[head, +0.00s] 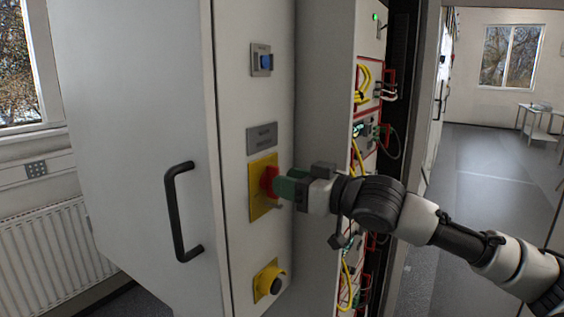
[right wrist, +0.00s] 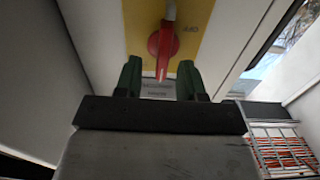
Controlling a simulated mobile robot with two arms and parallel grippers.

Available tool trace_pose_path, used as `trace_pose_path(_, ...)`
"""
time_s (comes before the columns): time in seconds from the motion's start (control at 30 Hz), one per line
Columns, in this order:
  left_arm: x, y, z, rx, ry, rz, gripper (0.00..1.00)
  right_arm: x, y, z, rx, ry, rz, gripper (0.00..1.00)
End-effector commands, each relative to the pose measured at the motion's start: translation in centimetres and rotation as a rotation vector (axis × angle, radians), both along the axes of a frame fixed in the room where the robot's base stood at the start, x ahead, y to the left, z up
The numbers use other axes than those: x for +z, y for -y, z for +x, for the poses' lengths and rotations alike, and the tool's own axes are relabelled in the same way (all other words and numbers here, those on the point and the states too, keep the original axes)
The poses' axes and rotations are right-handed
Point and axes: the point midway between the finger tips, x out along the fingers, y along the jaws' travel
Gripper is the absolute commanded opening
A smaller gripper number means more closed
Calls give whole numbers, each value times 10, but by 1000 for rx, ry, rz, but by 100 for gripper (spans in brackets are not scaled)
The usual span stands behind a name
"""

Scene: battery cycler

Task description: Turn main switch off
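The main switch is a red rotary handle (head: 268,181) on a yellow plate (head: 262,205) on the cabinet's narrow front panel. In the right wrist view the red handle (right wrist: 163,48) points down toward my gripper, with the yellow plate (right wrist: 202,18) behind it. My right gripper (head: 279,186) is at the switch in the head view. In the right wrist view its two green fingers (right wrist: 159,78) are apart, one on each side of the handle's lower end, with gaps showing on both sides. Part of the plate is hidden behind the gripper in the head view. My left gripper is not in view.
A blue switch (head: 265,62) and a grey label (head: 262,137) are above, and a black knob on a yellow base (head: 268,280) is below. A cabinet door with a black handle (head: 182,212) is at left. Racks with yellow cables (head: 362,85) are at right.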

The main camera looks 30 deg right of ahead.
Motion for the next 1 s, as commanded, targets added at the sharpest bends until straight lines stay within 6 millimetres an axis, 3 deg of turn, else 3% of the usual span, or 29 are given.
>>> trace_pose_path(0.03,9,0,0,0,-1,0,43,5,-2,4,2,2,6,39)
trace_pose_path(0.2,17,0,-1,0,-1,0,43,2,-8,13,5,1,1,39)
trace_pose_path(0.57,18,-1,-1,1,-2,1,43,-1,-10,16,6,-1,-5,39)
trace_pose_path(0.6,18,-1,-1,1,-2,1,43,-1,-10,16,6,0,-4,38)
trace_pose_path(0.83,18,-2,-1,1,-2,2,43,-1,-10,15,6,-1,-4,3)
trace_pose_path(1.0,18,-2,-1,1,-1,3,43,0,-10,15,6,0,-4,0)
